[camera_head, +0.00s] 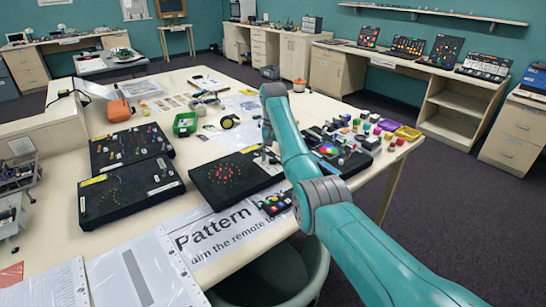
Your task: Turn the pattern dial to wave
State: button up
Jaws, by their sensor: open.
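A black board (222,184) with a ring-like cluster of lit red dots lies near the table's front edge. A paper sign (215,232) reading "Pattern" and "aim the remote to" lies in front of it, partly hidden. A small dark remote (274,205) with coloured buttons lies at the sign's right. I cannot make out the pattern dial or its setting. It may be hidden by my arm and gripper. My gripper (267,160) points down at the board's right end, open, its fingers small and partly hidden. I cannot tell whether it touches anything.
More black boards (130,190) lie to the left. A black board with a coloured disc (328,152) and several coloured blocks (375,128) crowd the table right of my arm. A stool (280,280) stands at the front edge. Plastic-covered sheets (130,278) cover the near left.

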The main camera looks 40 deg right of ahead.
aim_at(273, 159)
jog(key=shift+r, duration=3.55)
